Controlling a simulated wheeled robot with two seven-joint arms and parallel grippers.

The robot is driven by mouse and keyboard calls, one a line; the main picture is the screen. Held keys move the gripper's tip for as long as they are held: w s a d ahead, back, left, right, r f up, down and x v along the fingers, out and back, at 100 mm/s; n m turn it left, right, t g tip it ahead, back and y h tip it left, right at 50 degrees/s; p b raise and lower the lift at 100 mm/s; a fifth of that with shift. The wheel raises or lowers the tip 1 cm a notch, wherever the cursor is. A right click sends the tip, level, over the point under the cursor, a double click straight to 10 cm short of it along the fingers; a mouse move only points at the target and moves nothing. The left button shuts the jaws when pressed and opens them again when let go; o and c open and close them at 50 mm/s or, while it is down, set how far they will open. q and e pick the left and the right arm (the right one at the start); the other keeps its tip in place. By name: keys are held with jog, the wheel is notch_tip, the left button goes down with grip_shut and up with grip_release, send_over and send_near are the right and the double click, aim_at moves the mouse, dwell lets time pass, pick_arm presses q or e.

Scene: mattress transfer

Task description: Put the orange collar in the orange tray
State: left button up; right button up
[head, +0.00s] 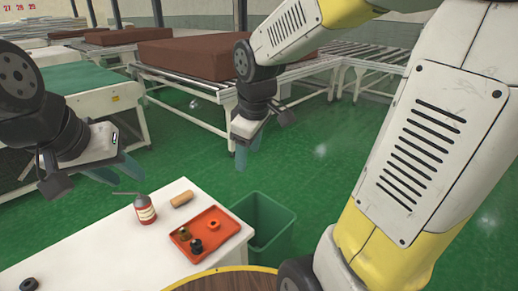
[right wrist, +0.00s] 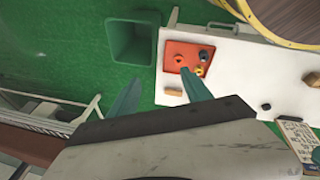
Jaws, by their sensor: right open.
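The orange collar (head: 214,225) lies in the orange tray (head: 222,236) on the white table, toward the tray's right side. The collar (right wrist: 182,62) also shows in the right wrist view, inside the tray (right wrist: 174,48). A brownish-yellow collar (head: 184,233) and a black piece (head: 196,246) share the tray. My right gripper (head: 240,156) is above and beyond the table; its two fingers (right wrist: 161,92) are spread and empty in the right wrist view. My left gripper (head: 118,172) is at the left, above the floor behind the table, with its fingers apart and nothing between them.
A red-and-white bottle (head: 145,209) and a tan block (head: 181,199) stand behind the tray. A black ring (head: 28,284) lies at the table's near left. A green bin (head: 262,222) stands right of the table. Conveyors with brown mattresses (head: 185,54) are at the back.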

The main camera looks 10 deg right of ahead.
jog(key=s+d+r+m+t+y, duration=0.1)
jog(key=s+d+r+m+t, duration=0.1)
jog(key=s+r+m, duration=0.3)
jog(key=s+d+m, duration=0.1)
jog(key=s+m, duration=0.3)
jog(key=s, duration=0.1)
jog(key=shift+s+r+m+t+y, duration=0.25)
jog(key=shift+s+m+t+y, duration=0.05)
jog(key=shift+m+t, duration=0.1)
